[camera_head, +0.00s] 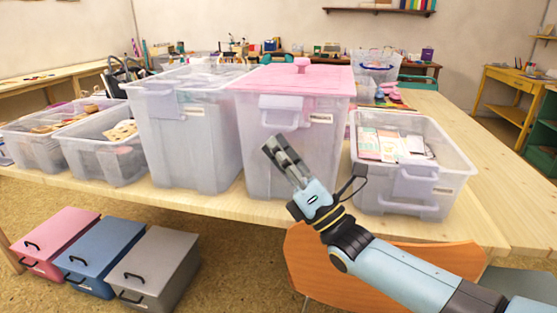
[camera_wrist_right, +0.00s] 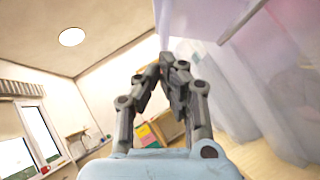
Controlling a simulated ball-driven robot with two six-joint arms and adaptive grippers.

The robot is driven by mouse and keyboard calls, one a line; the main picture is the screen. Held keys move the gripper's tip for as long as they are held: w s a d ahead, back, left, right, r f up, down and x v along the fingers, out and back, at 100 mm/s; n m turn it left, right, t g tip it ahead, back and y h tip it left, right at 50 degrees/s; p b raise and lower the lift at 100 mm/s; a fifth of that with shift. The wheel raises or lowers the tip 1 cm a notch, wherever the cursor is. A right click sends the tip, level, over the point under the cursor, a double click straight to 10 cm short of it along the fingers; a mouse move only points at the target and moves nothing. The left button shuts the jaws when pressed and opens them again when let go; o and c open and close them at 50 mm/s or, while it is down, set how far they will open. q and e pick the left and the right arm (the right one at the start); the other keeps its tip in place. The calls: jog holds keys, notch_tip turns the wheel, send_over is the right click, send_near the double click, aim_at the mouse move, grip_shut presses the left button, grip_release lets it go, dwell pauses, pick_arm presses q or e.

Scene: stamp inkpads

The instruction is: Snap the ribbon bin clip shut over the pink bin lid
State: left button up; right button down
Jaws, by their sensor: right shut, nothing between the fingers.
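The ribbon bin (camera_head: 290,160) is a tall clear bin with a pink lid (camera_head: 295,78) and a pink knob, in the middle of the table in the head view. Its whitish clip (camera_head: 284,113) is on the front wall below the lid's front edge; I cannot tell whether it is latched. My right gripper (camera_head: 275,147) is shut and empty, in front of the bin's front wall and below the clip. In the right wrist view the closed fingers (camera_wrist_right: 170,62) point up beside a translucent bin wall (camera_wrist_right: 205,20). My left gripper is not in view.
A clear bin of cards (camera_head: 385,190) stands to the right, a tall clear bin (camera_head: 185,140) and smaller bins to the left. Pink, blue and grey boxes (camera_head: 160,265) sit on the floor. An orange chair (camera_head: 330,265) is below my right arm. Wooden table (camera_head: 485,205) is bare at right.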

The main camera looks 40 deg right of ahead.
aim_at(280, 107)
dwell(0.3)
jog(key=r+m+g+h+p, duration=0.1)
jog(key=r+m+h+p, duration=0.1)
jog(key=p, duration=0.5)
jog(key=r+m+g+h+p, duration=0.2)
jog(key=r+m+p, duration=0.1)
jog(key=m+p, duration=0.2)
jog(key=d+r+m+g+h+p, duration=0.1)
jog(key=r+m+h+p, duration=0.1)
jog(key=p, duration=0.6)
jog(key=shift+w+r+m+g+h+p, duration=0.2)
jog(key=shift+m+h, duration=0.1)
jog(key=shift+m, duration=0.25)
jog(key=shift+w+r+m+g+h+p, duration=0.1)
jog(key=shift+w+m+g+h+p, duration=0.15)
jog(key=shift+m, duration=0.3)
jog(key=shift+f+b, duration=0.5)
jog(key=shift+b, duration=0.05)
